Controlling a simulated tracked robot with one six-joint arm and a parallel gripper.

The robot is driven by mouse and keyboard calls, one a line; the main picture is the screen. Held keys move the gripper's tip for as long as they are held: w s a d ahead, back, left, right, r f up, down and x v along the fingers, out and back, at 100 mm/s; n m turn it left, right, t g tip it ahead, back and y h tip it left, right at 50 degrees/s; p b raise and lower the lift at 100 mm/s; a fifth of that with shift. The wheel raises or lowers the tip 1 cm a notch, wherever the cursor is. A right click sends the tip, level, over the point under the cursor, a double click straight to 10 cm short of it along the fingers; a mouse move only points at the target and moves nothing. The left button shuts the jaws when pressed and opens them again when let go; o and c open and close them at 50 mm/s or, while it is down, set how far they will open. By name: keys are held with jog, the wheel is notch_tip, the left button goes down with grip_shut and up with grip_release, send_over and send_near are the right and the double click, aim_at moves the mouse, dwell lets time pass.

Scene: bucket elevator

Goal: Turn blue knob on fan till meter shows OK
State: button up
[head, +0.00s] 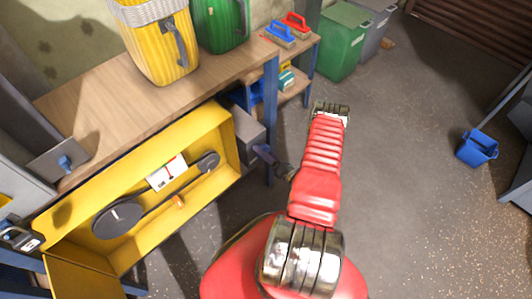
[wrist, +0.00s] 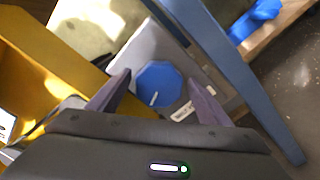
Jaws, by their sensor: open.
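The blue knob (wrist: 160,86) is round with a white pointer line, which points down and slightly left in the wrist view. It sits on a grey box (wrist: 150,45) with a small white label (wrist: 183,111), whose text is too small to read. My gripper (wrist: 159,77) is open, with one dark purple finger on each side of the knob; contact cannot be told. In the head view my gripper (head: 262,152) is at the grey box (head: 246,130), and the knob is hidden. A white panel with red (head: 167,173) may be the meter; its reading is unclear.
A yellow housing (head: 222,138) with a belt and two dark pulleys is left of the grey box. A blue post (head: 271,95) of the wooden bench (head: 105,100) is close beside my gripper. Yellow and green containers stand on the bench. Floor is open on the right, around a blue bucket (head: 478,148).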

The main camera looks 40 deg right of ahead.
jog(key=s, duration=1.3)
jog(key=shift+s+d, duration=0.2)
jog(key=shift+s, duration=0.2)
dwell(1.3)
